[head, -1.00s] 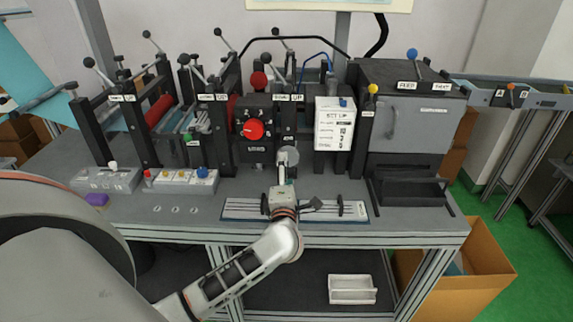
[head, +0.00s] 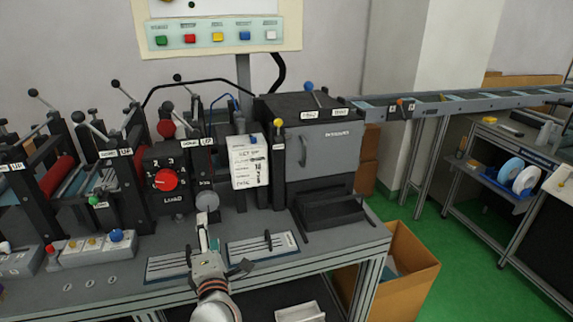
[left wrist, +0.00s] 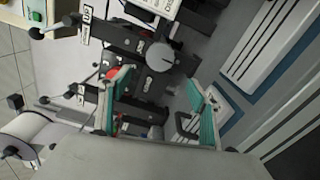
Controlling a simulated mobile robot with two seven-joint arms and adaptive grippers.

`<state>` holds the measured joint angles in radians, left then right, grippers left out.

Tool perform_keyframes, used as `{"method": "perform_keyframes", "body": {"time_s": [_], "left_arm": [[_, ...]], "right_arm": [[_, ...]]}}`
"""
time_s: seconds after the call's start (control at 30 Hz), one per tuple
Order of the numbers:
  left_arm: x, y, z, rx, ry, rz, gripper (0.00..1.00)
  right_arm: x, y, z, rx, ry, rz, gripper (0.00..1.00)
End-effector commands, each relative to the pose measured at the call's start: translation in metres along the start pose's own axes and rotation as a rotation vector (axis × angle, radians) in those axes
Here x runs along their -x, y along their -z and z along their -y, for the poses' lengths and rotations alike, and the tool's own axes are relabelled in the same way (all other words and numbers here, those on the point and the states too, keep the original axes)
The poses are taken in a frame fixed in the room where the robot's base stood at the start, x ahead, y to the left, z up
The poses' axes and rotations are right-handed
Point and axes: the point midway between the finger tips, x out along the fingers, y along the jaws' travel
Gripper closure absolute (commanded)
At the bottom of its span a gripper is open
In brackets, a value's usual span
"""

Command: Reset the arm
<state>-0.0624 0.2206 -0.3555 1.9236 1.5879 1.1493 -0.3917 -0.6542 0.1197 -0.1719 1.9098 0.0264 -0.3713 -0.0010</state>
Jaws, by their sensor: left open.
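My left gripper (head: 225,244) is in the head view, at the end of my arm coming up from the bottom. It is open and empty, above the front of the grey bench (head: 115,290). A grey round knob (head: 207,201) stands just beyond it, at the foot of the machine. In the left wrist view the two teal finger pads of my gripper (left wrist: 155,98) are apart with nothing between them. The grey knob (left wrist: 160,57) shows beyond them there. My right gripper is in neither view.
A machine with a red dial (head: 166,179) and several levers stands behind the gripper. A grey box with a handle (head: 318,150) is to its right. A button box (head: 90,248) is at left. A cardboard box (head: 412,270) stands on the green floor at right.

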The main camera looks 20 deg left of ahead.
Motion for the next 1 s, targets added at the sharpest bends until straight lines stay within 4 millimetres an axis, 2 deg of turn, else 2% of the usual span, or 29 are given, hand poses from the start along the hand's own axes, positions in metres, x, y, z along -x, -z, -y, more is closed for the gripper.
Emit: {"method": "perform_keyframes", "body": {"time_s": [0.13,0.23,0.33,0.43,0.53,0.67,0.8,0.9,1.0], "left_arm": [[0.005,-0.002,-0.004,-0.051,-0.039,0.027,0.37],[0.019,-0.010,-0.011,-0.174,-0.125,0.098,0.37],[0.045,-0.028,-0.011,-0.377,-0.232,0.217,0.37],[0.080,-0.050,0.007,-0.620,-0.311,0.365,0.37],[0.119,-0.066,0.045,-0.877,-0.348,0.524,0.37],[0.170,-0.064,0.117,-1.224,-0.330,0.734,0.37],[0.215,-0.032,0.191,-1.550,-0.251,0.922,0.37],[0.238,0.000,0.230,-1.735,-0.183,1.021,0.37],[0.254,0.027,0.254,-1.865,-0.125,1.086,0.37]], "right_arm": [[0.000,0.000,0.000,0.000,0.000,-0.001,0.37],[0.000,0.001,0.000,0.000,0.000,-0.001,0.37],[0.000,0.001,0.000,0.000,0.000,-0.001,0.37],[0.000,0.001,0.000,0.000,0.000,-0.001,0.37],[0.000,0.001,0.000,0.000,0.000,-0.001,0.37],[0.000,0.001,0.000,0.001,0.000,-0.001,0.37],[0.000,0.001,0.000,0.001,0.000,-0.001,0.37],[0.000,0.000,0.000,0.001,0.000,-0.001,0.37],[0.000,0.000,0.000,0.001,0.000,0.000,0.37]]}}
